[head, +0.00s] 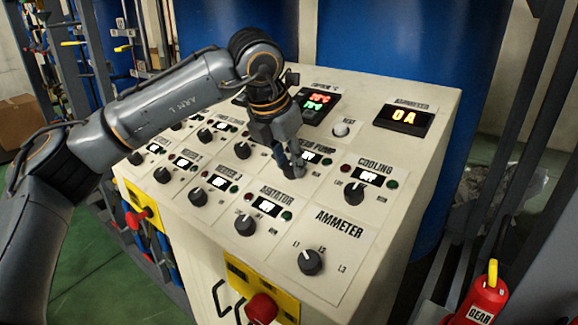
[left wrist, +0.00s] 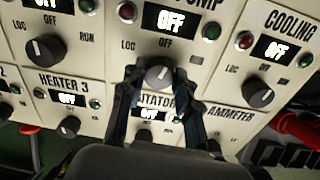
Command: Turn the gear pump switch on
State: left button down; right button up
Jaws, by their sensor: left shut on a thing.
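The gear pump switch is a dark round knob (left wrist: 158,74) on the panel, below a display (left wrist: 165,19) that reads OFF in the left wrist view. The panel label is partly cut off and ends in "PUMP". A red lamp and a green lamp flank the display. My left gripper (head: 290,168) reaches down onto this knob from above. In the left wrist view its two fingers (left wrist: 160,92) stand on either side of the knob, shut on it. In the head view the gripper hides the knob and part of its label. My right gripper is not in view.
The cooling knob (head: 354,193) is to the right, the agitator knob (head: 245,225) nearer the front and the ammeter knob (head: 310,262) at the front right. Red emergency buttons (head: 262,308) sit on the cabinet front. Large blue tanks (head: 400,45) stand behind the cabinet.

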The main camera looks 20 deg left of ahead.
pick_arm(q)
jog(key=m+b, duration=0.1)
jog(key=m, duration=0.2)
jog(key=shift+m, duration=0.3)
jog(key=m, duration=0.5)
jog(key=shift+b, duration=0.4)
jog(key=c, duration=2.1)
grip_release()
jog(key=o, duration=1.1)
jog(key=shift+o, duration=0.2)
jog(key=v, duration=1.2)
jog(key=shift+s+a, duration=0.15)
jog(key=shift+a, duration=0.05)
